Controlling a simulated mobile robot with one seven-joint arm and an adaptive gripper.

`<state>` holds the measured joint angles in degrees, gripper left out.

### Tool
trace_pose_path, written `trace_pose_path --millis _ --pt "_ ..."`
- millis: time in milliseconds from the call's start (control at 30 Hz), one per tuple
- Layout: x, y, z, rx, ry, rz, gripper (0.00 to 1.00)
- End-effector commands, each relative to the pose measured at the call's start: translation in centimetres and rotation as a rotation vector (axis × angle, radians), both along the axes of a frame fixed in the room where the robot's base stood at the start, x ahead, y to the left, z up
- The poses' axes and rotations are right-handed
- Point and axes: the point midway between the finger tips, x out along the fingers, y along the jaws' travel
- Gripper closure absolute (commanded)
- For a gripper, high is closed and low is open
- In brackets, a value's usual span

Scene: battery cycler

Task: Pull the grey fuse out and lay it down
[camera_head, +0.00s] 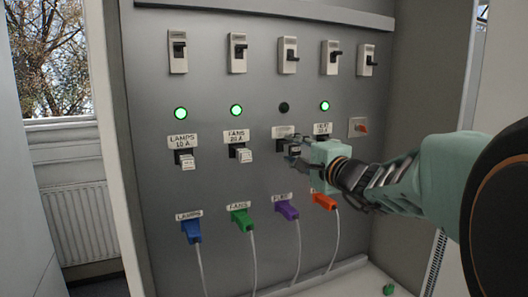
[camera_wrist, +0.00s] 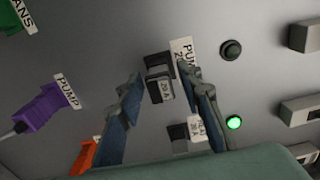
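The grey fuse (camera_wrist: 160,88), marked 20 A, sits in its dark holder at the PUMP label (camera_wrist: 187,62) in the wrist view. In the head view my gripper (camera_head: 293,150) is at the panel in that column and mostly hides this fuse. In the wrist view my gripper (camera_wrist: 163,88) is open, with one finger to the left of the fuse and the other to its right. Gaps show between the fingers and the fuse. The round lamp above the fuse (camera_head: 284,107) is dark.
Pale fuses stand at LAMPS (camera_head: 187,161) and FANS (camera_head: 244,155). The HEAT fuse (camera_wrist: 178,132) is close by my gripper. Coloured plugs with cables, such as the purple one (camera_head: 287,210), line the panel below. A small green object (camera_head: 388,289) lies on the pale surface at lower right.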

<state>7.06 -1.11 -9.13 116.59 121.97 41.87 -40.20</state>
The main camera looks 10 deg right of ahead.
Motion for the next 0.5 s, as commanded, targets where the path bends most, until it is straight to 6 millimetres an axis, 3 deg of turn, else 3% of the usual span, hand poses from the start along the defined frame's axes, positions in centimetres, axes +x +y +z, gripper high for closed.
trace_pose_path --millis 167,433,500 --pt "0.00 0.00 0.05 0.000 0.000 0.000 0.67" --pt "0.01 0.00 0.04 0.000 0.000 0.000 0.95" --pt "0.00 -0.01 0.06 0.000 0.000 0.000 0.97"
